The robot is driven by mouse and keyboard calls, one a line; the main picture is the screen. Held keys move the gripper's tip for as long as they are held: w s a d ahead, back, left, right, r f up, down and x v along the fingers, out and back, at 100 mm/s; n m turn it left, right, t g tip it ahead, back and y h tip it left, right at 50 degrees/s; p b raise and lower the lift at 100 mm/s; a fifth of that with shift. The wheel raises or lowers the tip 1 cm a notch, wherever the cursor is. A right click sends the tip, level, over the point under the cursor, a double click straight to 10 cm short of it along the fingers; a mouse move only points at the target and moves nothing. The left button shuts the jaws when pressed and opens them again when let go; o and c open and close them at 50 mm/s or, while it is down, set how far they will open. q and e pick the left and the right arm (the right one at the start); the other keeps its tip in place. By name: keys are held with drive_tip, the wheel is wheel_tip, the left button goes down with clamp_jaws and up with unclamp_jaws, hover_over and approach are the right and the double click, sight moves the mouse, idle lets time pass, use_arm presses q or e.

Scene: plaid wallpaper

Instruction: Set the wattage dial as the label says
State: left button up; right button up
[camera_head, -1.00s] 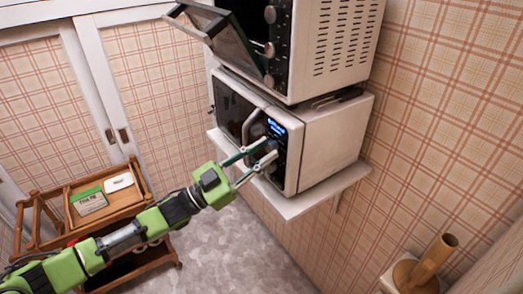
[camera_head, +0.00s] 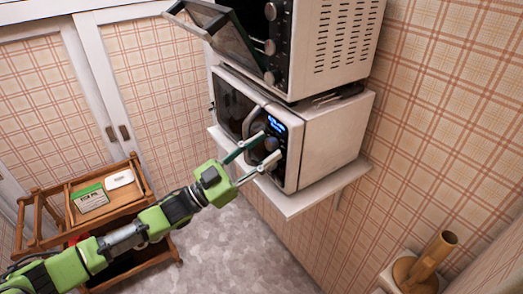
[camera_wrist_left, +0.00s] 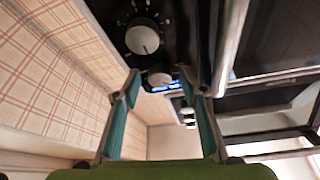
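The white microwave (camera_head: 333,137) stands on a wall shelf, its dark control panel facing my left arm. A blue-lit display is at the top of the panel. In the left wrist view, a round dial with marks around it (camera_wrist_left: 141,38) and a second knob (camera_wrist_left: 160,78) by the blue display are visible. My left gripper (camera_head: 271,145) is open at the panel, its fingertips (camera_wrist_left: 159,82) on either side of the second knob; contact cannot be told. A box with a green and white label (camera_head: 90,198) lies on the trolley; its print is too small to read.
An oven with its door open (camera_head: 215,33) sits on top of the microwave, above my gripper. The shelf (camera_head: 303,203) juts out below. A wooden trolley (camera_head: 110,215) with a white item stands at left. Bare floor lies between.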

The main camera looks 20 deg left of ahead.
use_arm(q)
drive_tip(key=v, duration=1.2)
